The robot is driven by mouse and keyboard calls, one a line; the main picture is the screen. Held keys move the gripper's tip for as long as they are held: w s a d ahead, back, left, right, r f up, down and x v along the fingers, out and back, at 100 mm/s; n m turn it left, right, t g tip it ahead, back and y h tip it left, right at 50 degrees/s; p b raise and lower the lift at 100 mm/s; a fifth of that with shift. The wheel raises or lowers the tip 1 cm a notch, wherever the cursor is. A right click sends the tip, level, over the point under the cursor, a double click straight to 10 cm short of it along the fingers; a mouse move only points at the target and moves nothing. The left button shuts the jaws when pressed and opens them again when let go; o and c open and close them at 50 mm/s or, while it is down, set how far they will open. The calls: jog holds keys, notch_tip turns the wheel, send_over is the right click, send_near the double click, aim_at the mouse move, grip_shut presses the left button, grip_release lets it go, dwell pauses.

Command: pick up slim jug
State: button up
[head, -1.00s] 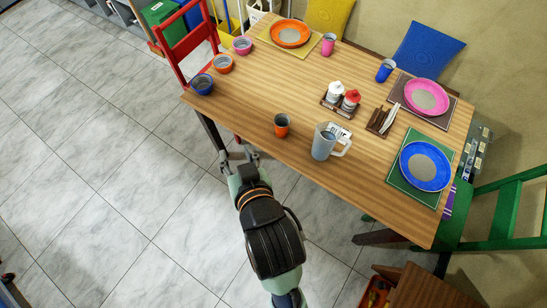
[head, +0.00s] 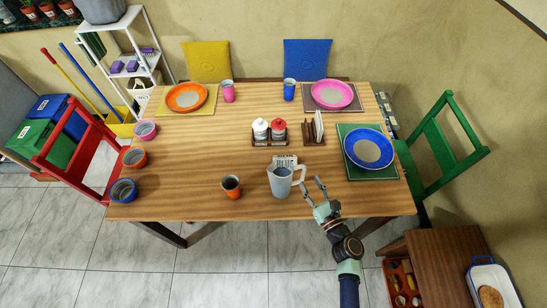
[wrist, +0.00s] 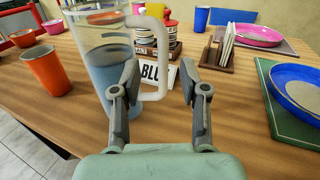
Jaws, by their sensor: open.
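The slim jug (head: 281,184) is a clear, greyish pitcher with a white handle on its right side. It stands upright near the front edge of the wooden table. My gripper (head: 314,187) is open and empty, just right of the jug at the handle side. In the wrist view the jug (wrist: 104,65) is close at the left, and its handle (wrist: 156,60) shows ahead, between and beyond the fingers of my gripper (wrist: 166,85). I cannot tell whether a finger touches the jug. A card reading "BLU" (wrist: 152,74) stands behind the handle, partly hidden.
An orange cup (head: 231,187) stands left of the jug. A condiment rack (head: 269,142) and a napkin holder (head: 315,138) are behind it. A blue plate (head: 369,149) on a green mat lies to the right. The table (head: 180,190) is clear at front left.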

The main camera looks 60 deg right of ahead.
aim_at(304, 172)
jog(key=shift+m, duration=0.3)
jog(key=x, duration=0.2)
jog(key=b+x, duration=0.1)
jog(key=x, duration=0.1)
jog(key=f+x, duration=0.1)
jog(key=x, duration=0.1)
jog(key=shift+d+b, duration=0.25)
jog(key=shift+b, duration=0.1)
grip_shut()
